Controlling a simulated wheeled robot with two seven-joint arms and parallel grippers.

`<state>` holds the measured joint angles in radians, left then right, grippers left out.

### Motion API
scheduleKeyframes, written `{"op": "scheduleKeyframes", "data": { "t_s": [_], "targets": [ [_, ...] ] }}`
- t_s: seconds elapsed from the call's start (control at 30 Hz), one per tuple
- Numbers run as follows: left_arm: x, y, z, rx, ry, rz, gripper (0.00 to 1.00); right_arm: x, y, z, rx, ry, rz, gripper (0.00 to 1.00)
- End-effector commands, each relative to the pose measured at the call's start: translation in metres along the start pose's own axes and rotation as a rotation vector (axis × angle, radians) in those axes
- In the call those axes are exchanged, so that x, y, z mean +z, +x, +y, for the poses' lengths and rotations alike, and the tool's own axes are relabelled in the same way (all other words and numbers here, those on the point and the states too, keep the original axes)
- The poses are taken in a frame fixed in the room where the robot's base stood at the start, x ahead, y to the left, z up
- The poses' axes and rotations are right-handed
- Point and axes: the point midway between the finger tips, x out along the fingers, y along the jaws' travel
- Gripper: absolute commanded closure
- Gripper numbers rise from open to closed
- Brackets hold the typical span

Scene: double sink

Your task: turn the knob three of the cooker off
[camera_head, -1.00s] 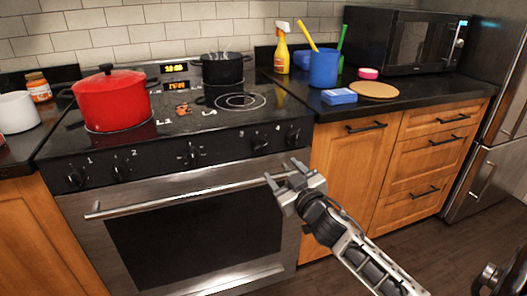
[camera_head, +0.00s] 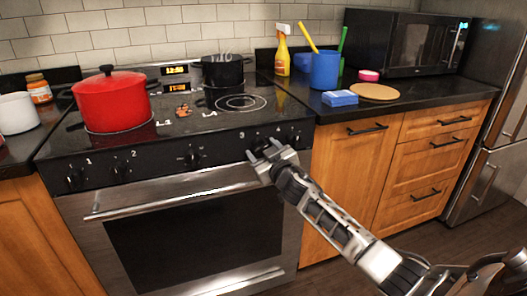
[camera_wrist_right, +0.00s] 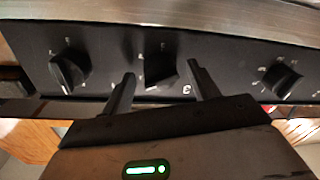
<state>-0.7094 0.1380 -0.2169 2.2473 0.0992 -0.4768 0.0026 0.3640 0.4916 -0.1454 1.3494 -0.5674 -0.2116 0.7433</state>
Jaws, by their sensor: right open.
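The cooker (camera_head: 150,180) has a dark front panel with a row of black knobs, marked 1, 2, 3 and 4, plus a middle one. Knob three (camera_head: 259,143) is partly hidden behind my fingertips in the head view. In the right wrist view, which looks upside down, knob three (camera_wrist_right: 160,73) lies between the two fingers, beside its printed 3. My right gripper (camera_head: 263,152) is open in front of it, and it also shows in the wrist view (camera_wrist_right: 163,90). I cannot tell whether the fingers touch the knob. My left gripper is not in view.
Knob four (camera_head: 293,137) and the middle knob (camera_head: 193,156) flank knob three. The oven handle (camera_head: 170,197) runs below the panel. A red pot (camera_head: 112,100) and a black pot (camera_head: 222,71) stand on the hob. A blue cup (camera_head: 324,70) stands on the right counter.

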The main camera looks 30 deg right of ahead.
Motion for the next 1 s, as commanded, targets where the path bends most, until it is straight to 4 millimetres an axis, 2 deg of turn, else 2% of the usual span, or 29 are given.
{"op": "scheduleKeyframes", "data": {
  "t_s": [0.03, 0.07, 0.2, 0.63, 1.0],
  "targets": [
    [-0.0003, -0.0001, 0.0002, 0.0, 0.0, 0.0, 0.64, 0.0, -0.0001, -0.0001, 0.0, 0.0, 0.0, 0.4],
    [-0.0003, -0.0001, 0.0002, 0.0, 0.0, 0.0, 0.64, 0.0, -0.0002, -0.0001, 0.0, 0.0, 0.0, 0.46],
    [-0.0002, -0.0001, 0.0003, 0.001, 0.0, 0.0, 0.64, 0.0001, -0.0003, 0.0001, 0.0, 0.001, 0.0, 0.83],
    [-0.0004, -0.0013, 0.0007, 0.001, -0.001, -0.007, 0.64, -0.0009, -0.0004, 0.0013, 0.0, -0.062, -0.005, 0.83],
    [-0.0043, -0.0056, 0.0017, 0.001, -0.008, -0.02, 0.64, -0.0026, -0.0003, 0.0031, -0.005, -0.345, -0.025, 0.83]
  ]
}}
